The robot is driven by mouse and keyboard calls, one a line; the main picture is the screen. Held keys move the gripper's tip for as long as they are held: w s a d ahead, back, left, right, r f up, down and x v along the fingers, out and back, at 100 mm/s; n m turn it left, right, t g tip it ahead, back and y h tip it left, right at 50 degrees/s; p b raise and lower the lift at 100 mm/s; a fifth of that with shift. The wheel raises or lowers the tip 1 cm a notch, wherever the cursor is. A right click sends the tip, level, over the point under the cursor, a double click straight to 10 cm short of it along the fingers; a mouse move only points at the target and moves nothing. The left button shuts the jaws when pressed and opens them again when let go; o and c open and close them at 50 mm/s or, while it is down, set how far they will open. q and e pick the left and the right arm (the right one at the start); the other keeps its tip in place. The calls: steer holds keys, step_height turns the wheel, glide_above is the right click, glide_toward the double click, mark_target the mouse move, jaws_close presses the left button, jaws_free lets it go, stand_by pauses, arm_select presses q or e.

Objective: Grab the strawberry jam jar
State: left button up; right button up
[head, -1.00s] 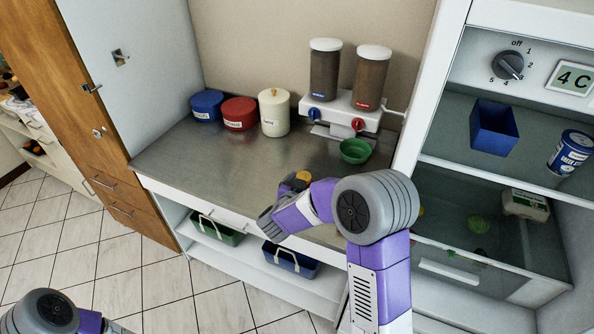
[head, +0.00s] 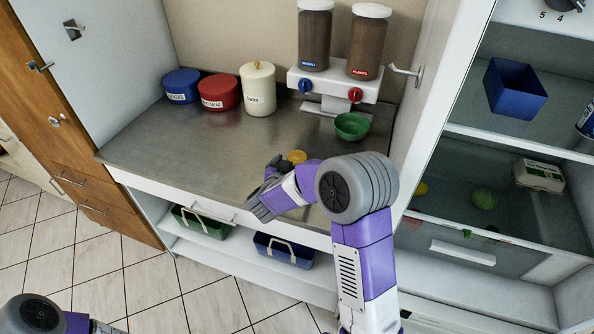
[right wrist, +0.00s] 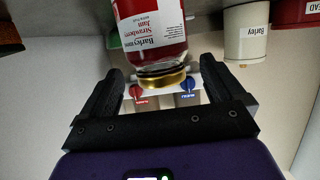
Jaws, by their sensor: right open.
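The strawberry jam jar (right wrist: 150,30) shows close in the right wrist view, upside down in the picture, with red contents, a white label and a gold lid. In the head view its gold lid (head: 297,156) shows just behind my right gripper; its body is mostly hidden. My right gripper (head: 262,192) is over the steel counter's front part. In the right wrist view the open right gripper (right wrist: 163,82) has a dark finger on each side of the lid, with gaps. My left gripper is out of view; only part of its arm shows.
A green bowl (head: 351,126) stands under the dispenser (head: 335,82) at the back. A cream canister (head: 258,90), a red tin (head: 219,92) and a blue tin (head: 182,86) stand along the back wall. The open fridge (head: 520,125) is at right. The left counter (head: 165,150) is clear.

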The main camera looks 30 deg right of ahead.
mark_target(299, 157)
steer(key=b+x, duration=0.1)
steer(key=x, duration=0.4)
steer(key=shift+w+d+r, duration=0.1)
steer(key=shift+d+r, duration=0.05)
steer(key=shift+r, duration=0.05)
steer(key=shift+c, duration=0.4)
steer(key=c, duration=1.5)
